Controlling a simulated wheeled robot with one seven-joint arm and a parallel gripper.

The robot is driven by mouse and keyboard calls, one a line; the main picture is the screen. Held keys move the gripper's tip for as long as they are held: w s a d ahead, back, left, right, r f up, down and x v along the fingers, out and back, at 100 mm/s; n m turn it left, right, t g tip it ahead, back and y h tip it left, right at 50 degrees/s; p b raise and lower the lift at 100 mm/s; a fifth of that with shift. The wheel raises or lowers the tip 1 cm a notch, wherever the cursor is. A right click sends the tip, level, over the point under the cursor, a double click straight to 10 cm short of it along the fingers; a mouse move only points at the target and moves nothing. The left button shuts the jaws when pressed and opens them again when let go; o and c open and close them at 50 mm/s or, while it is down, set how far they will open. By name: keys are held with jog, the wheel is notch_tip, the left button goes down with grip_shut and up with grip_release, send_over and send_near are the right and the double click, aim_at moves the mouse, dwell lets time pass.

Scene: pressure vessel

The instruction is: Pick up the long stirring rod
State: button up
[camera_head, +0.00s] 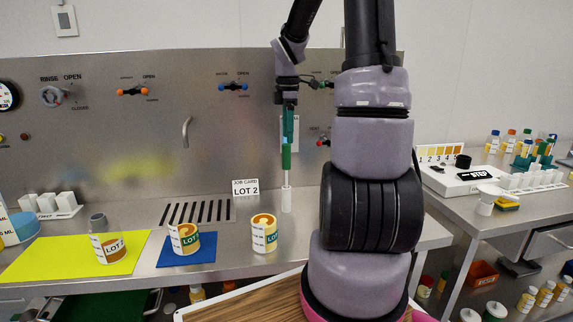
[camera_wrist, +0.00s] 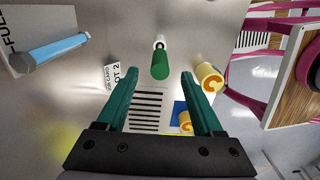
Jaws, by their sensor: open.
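The long stirring rod (camera_head: 286,158) has a green handle and a thin pale shaft. It stands upright on the metal counter, its lower end at a small white holder (camera_head: 286,200). My gripper (camera_head: 289,138) points down, directly above the handle. Whether the fingertips overlap the handle's top in height I cannot tell.
Lot cups stand on the yellow mat (camera_head: 50,262), on the blue mat (camera_head: 205,252) and beside the rod (camera_head: 264,235). A job card (camera_head: 245,188) stands behind, left of the rod. The steel panel (camera_head: 180,130) with valves rises at the back. A blue-filled gauge (camera_wrist: 50,50) shows in the wrist view.

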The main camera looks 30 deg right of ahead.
aim_at(286, 169)
jog(key=f, duration=0.9)
jog(key=shift+a+f, duration=0.3)
jog(key=shift+f, duration=0.1)
grip_shut()
